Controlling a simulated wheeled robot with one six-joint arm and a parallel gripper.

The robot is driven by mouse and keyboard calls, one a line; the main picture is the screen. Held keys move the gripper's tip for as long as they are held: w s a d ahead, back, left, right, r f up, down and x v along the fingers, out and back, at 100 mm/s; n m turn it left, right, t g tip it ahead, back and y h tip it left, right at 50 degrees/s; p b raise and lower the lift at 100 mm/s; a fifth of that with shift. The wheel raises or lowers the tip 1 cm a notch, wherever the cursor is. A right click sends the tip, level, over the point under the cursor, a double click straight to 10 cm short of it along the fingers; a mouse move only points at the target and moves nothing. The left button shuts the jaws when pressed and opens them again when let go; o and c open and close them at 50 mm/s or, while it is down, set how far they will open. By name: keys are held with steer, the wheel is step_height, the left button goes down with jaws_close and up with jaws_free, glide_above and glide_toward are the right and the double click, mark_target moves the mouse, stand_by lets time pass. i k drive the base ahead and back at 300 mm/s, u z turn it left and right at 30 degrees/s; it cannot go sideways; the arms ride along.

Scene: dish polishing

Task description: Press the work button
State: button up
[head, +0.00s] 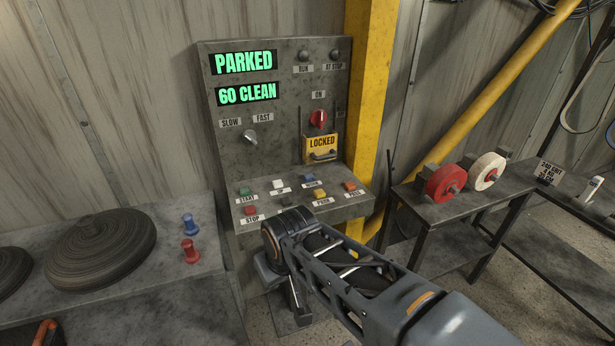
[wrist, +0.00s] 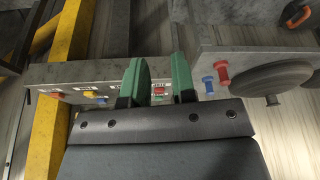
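The control panel (head: 222,150) has a sloped shelf with several coloured buttons. A blue button (head: 308,180) sits in its back row; the label below it looks like WORK but is small. It also seems to show in the wrist view (wrist: 102,100), left of my fingers. My gripper (wrist: 160,60) has two green fingers with a clear gap and nothing between them. In the wrist picture, the red stop button (wrist: 159,89) shows between the fingers. In the head view my arm reaches the shelf's front edge, and the fingers cannot be made out.
Other buttons nearby are white (head: 278,184), green (head: 244,191), yellow (head: 320,194) and orange (head: 349,186). The displays read PARKED (head: 244,62) and 60 CLEAN. A yellow post (head: 368,90) stands right of the panel. A bench (head: 150,290) with blue and red pegs is left.

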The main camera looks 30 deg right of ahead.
mark_target(309, 177)
steer(key=u, duration=0.05)
steer(key=k, duration=0.65)
steer(key=z, duration=0.85)
steer(key=i, duration=1.5)
steer(key=u, duration=0.8)
